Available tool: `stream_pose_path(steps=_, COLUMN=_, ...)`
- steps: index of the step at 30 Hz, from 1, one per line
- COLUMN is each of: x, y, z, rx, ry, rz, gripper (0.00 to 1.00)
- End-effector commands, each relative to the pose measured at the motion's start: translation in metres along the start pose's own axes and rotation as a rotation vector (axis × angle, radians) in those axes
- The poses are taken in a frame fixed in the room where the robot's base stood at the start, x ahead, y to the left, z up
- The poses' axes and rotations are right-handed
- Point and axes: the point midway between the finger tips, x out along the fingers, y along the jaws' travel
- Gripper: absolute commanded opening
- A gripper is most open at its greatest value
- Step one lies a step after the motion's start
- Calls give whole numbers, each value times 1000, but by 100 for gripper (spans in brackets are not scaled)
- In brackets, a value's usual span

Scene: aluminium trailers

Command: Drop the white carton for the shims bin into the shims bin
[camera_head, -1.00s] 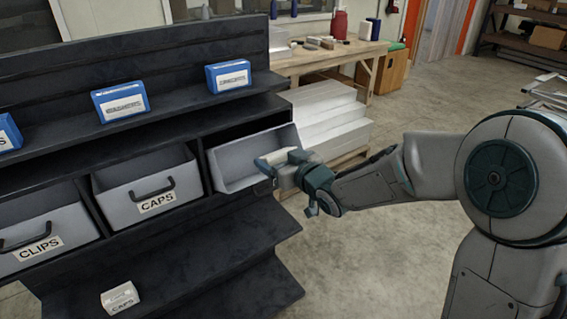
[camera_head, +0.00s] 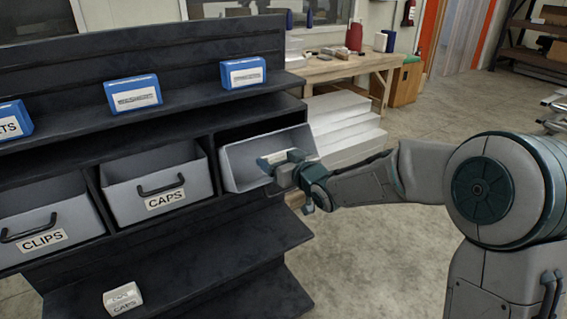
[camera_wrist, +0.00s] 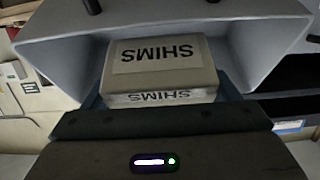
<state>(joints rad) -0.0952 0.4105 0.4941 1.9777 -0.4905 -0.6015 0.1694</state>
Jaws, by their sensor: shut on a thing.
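My gripper (camera_head: 283,168) is at the open front of the pulled-out, tilted grey bin (camera_head: 240,163) at the right end of the shelf. My gripper is shut on the white carton (camera_wrist: 160,65), whose SHIMS labels show upside down in the wrist view. In the head view the carton (camera_head: 272,158) is mostly hidden by the gripper. The carton is in the mouth of the grey bin, whose walls (camera_wrist: 70,55) rise on both sides of it in the wrist view. This bin's label is hidden.
The CAPS bin (camera_head: 190,178) and CLIPS bin (camera_head: 75,212) are to the left on the same shelf. Blue boxes (camera_head: 132,95) stand on the shelf above. A white CAPS carton (camera_head: 122,299) lies on the lower shelf. A wooden workbench (camera_head: 350,68) is behind, and open floor lies right.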

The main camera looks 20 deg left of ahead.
Motion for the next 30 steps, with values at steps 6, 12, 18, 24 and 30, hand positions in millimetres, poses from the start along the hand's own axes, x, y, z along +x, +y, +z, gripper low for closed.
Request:
stream_pose_path(steps=6, x=15, y=-1, z=8, rx=0, ry=0, rz=-1, gripper=57)
stream_pose_path(steps=12, x=26, y=0, z=12, rx=-1, ry=0, rz=-1, gripper=57)
stream_pose_path(steps=18, x=34, y=0, z=15, rx=-1, ry=0, rz=-1, gripper=57)
stream_pose_path(steps=24, x=36, y=0, z=15, rx=-1, ry=0, rz=-1, gripper=57)
stream_pose_path(steps=30, x=35, y=0, z=14, rx=-1, ry=0, rz=0, gripper=57)
